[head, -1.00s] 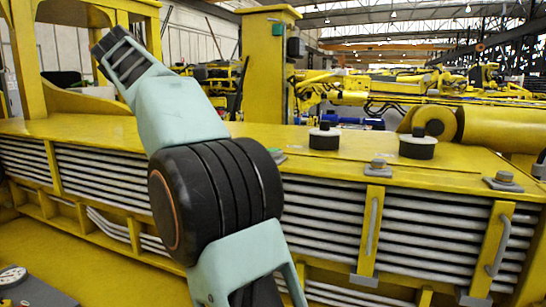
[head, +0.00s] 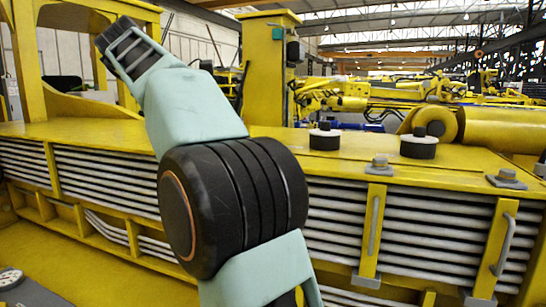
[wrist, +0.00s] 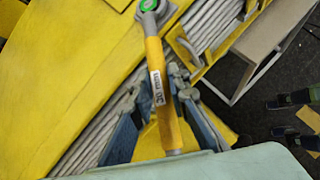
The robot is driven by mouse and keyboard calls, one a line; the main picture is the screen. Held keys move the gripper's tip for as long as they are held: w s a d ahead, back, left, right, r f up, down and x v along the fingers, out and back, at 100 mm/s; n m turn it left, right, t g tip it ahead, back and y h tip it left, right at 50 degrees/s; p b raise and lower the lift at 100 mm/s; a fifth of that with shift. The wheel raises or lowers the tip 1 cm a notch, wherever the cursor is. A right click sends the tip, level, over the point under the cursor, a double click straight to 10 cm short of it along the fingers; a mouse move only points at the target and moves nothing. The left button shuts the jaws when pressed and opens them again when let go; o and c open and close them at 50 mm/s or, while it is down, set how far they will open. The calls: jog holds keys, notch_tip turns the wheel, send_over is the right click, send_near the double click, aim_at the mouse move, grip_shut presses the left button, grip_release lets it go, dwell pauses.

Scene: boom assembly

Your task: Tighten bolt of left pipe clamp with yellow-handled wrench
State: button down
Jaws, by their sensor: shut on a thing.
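The yellow-handled wrench (wrist: 156,62) runs down the middle of the wrist view, with a printed label on its handle. Its grey ring head (wrist: 160,16) is at the top edge, with a green round spot in it. My gripper (wrist: 157,88) is shut on the handle, a blue-grey finger on each side. In the head view my arm hides the gripper and wrench. A pipe clamp (head: 369,236) with a bolt (head: 380,161) on top stands right of my arm. Another clamp (head: 496,250) is farther right. My arm covers the area to their left. I cannot tell whether the wrench is on a bolt.
Grey pipes (head: 440,228) run along the side of the yellow boom (head: 300,170). Two black-and-white round caps (head: 324,138) (head: 418,146) stand on its top. A yellow post (head: 268,70) rises behind. A grey-topped stand (wrist: 262,45) is at the right in the wrist view.

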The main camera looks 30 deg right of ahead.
jog(key=shift+r+p, duration=1)
jog(key=shift+r, duration=1.3)
jog(key=shift+s, duration=0.1)
